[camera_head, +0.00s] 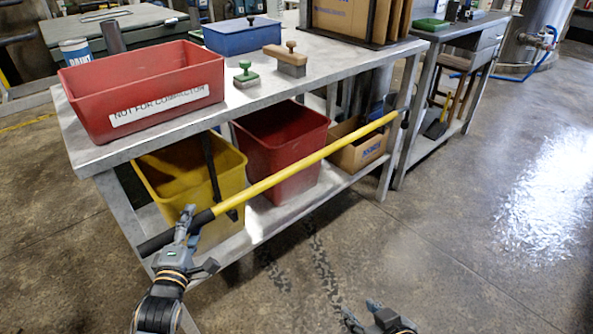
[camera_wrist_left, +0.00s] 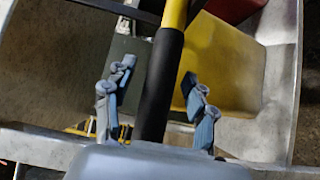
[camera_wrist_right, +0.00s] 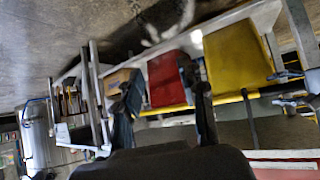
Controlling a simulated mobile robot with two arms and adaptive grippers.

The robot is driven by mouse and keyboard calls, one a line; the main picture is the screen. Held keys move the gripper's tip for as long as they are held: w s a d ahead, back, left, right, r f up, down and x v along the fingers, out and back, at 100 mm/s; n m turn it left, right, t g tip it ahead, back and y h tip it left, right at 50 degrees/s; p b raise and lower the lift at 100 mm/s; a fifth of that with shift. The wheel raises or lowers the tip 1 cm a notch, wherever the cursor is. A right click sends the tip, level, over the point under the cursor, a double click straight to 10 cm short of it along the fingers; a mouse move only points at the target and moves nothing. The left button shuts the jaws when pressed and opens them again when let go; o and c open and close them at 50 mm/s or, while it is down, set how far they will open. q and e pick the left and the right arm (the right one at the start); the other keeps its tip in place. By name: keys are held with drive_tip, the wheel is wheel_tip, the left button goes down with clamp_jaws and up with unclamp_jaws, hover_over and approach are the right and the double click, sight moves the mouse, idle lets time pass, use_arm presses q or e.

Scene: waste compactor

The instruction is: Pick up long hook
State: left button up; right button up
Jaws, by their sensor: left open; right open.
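The long hook (camera_head: 300,170) is a yellow pole with a black grip at its left end. It runs at a slant along the front of the metal table, rising to the right towards a table leg. Its hook end is too small to make out. My left gripper (camera_head: 192,240) is open at the black grip. In the left wrist view the grip (camera_wrist_left: 160,85) passes between its two spread fingers, with gaps on both sides. My right gripper (camera_head: 378,322) is open and empty, low at the bottom edge, away from the pole.
On the table (camera_head: 275,92) stand a red bin (camera_head: 145,75) marked "NOT FOR COMPACTOR", a blue box (camera_head: 240,38) and stamp-like tools. A yellow bin (camera_head: 190,175), a red bin (camera_head: 285,140) and a cardboard box (camera_head: 358,150) sit on the lower shelf behind the pole. The floor at right is clear.

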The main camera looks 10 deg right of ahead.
use_arm(q)
drive_tip(key=shift+c, duration=0.4)
drive_tip(key=c, duration=1.1)
drive_tip(key=shift+r, duration=0.15)
drive_tip(key=shift+r, duration=0.15)
